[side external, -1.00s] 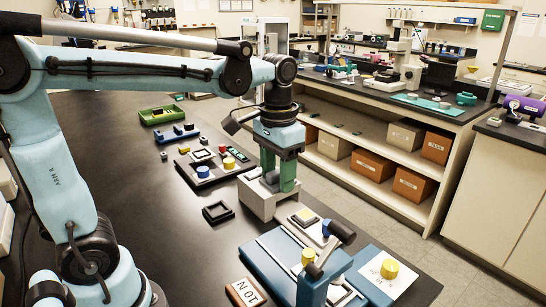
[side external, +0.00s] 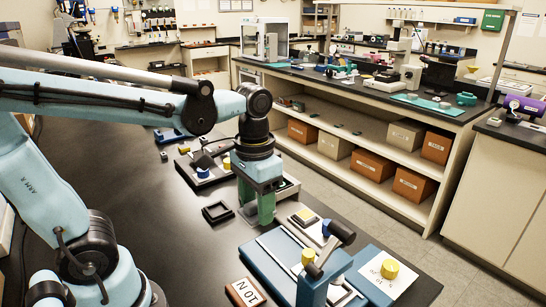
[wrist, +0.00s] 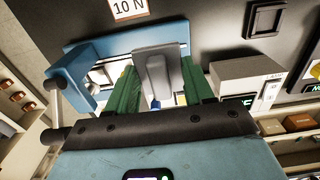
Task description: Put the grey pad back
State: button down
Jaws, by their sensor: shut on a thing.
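My gripper (side external: 257,206) is lowered beside a pale box (side external: 248,212), in front of it in the side view. In the wrist view its two green fingers (wrist: 162,88) are shut on a grey piece (wrist: 152,72), which I take to be the grey pad. The side view does not show the held piece clearly. The pale box, with a small green display (wrist: 244,76), is just right of the fingers in the wrist view. A blue instrument (side external: 268,262) with a raised arm stands at the front right of the bench.
A black square frame (side external: 217,212) lies left of the gripper. A "10 N" card (side external: 245,292) lies at the front. A dark tray (side external: 190,180) with coloured pieces is behind. A blue block with a white card and a yellow knob (side external: 390,268) is at the right.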

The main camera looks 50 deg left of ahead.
jog(key=s+f, duration=0.3)
send_over(229, 239)
notch_tip(229, 239, down, 7)
jog(key=shift+r, duration=0.1)
jog(key=shift+f, duration=2.05)
jog(key=shift+f, duration=0.1)
jog(key=shift+c, duration=2.2)
grip_release()
